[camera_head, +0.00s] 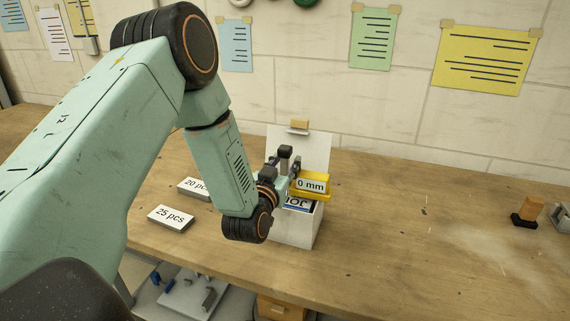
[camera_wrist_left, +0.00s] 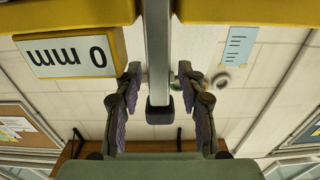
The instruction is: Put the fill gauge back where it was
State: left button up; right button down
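The fill gauge (camera_head: 312,186) is yellow with a white "0 mm" display. It is at the top of an open white box (camera_head: 295,232), above a blue "JOB" label (camera_head: 298,204); I cannot tell whether it rests on the box. In the left wrist view the gauge (camera_wrist_left: 112,45) shows its display upside down and a grey stem (camera_wrist_left: 158,50) with a dark end. My left gripper (camera_head: 282,165) is beside the gauge. In the wrist view its fingers (camera_wrist_left: 159,72) stand on both sides of the stem, with gaps visible. My right gripper is out of view.
The box has a raised white back panel (camera_head: 313,145). A "25 pcs" block (camera_head: 171,218) and a "20 pcs" block (camera_head: 192,186) lie left of it on the wooden bench (camera_head: 400,240). A small wooden block with a dark base (camera_head: 527,212) stands far right. The bench between is clear.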

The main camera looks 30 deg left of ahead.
aim_at(283, 156)
pick_arm(q)
jog(key=shift+s+f, duration=0.2)
jog(key=shift+s, duration=0.15)
jog(key=shift+o, duration=0.4)
jog(key=v, duration=0.7)
jog(key=shift+r, duration=0.2)
jog(key=shift+o, duration=0.7)
jog(key=shift+w+a+r+b, duration=0.1)
jog(key=shift+a+r+b, duration=0.05)
jog(key=shift+b, duration=0.25)
jog(key=shift+o, duration=0.7)
jog(key=r+b, duration=0.1)
jog(key=b, duration=0.1)
jog(key=w+r+n+t+y+b, duration=0.1)
jog(key=r+b, duration=0.1)
jog(key=a+r+n+b, duration=0.1)
jog(key=r+b, duration=0.1)
jog(key=shift+w+a+t, duration=0.1)
jog(key=shift+w+t, duration=0.1)
jog(key=shift+t, duration=0.2)
jog(key=d+f+m+g+b, duration=0.1)
jog(key=s+f+m+h+b, duration=0.1)
jog(key=b, duration=0.1)
jog(key=shift+d+g, duration=0.4)
jog(key=shift+b+x, duration=0.3)
jog(key=shift+x, duration=3.3)
